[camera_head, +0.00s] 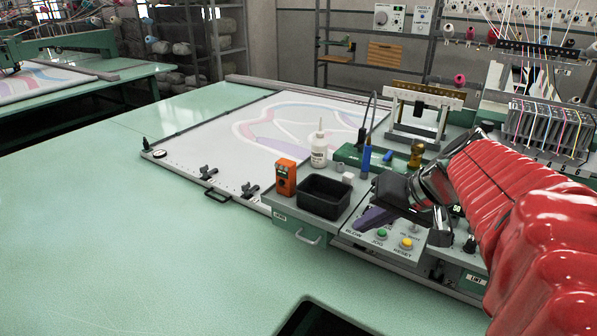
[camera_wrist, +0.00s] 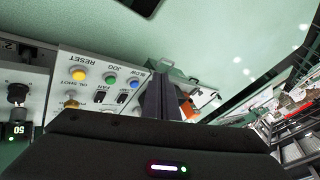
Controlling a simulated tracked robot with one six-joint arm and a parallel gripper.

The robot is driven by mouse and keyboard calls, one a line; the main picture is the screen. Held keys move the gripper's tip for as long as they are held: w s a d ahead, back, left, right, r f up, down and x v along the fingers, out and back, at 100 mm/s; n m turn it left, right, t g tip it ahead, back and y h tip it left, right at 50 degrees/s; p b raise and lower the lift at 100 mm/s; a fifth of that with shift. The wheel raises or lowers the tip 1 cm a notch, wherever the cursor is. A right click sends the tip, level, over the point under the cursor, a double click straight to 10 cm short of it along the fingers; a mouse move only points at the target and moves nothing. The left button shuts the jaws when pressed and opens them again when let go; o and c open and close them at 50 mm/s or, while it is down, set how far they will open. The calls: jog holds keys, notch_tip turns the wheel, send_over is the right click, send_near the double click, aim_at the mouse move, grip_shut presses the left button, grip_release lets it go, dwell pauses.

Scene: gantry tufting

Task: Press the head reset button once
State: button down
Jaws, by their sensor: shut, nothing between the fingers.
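The reset button (camera_head: 405,243) is a yellow dome on a pale control panel, with RESET printed beside it. It also shows in the wrist view (camera_wrist: 78,74) at the upper left, uncovered. The green JOG button (camera_head: 381,233) is just left of it. The blue BLOW button (camera_wrist: 135,83) shows in the wrist view but is hidden behind my gripper in the head view. My gripper (camera_head: 364,221) is shut and empty, its dark purple fingers over the BLOW end of the panel, left of the reset button. The fingers (camera_wrist: 160,88) are right of the buttons in the wrist view. Contact cannot be told.
A black bin (camera_head: 325,197), an orange device (camera_head: 286,177) and a white bottle (camera_head: 319,148) stand left of the panel. Small switches (camera_wrist: 110,97) and a black knob (camera_wrist: 17,94) share the panel area. The green table (camera_head: 150,230) is clear at left.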

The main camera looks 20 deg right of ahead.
notch_tip(320, 180, up, 4)
jog(key=m+t, duration=0.1)
jog(key=t, duration=0.1)
send_over(407, 243)
jog(key=shift+s+d+f+h, duration=0.1)
jog(key=shift+s+d+h, duration=0.3)
jog(key=shift+d, duration=0.05)
jog(key=shift+f, duration=4.4)
jog(key=shift+a+f, duration=0.1)
jog(key=shift+f, duration=0.05)
jog(key=shift+f, duration=0.25)
jog(key=shift+f, duration=0.5)
jog(key=shift+r, duration=0.95)
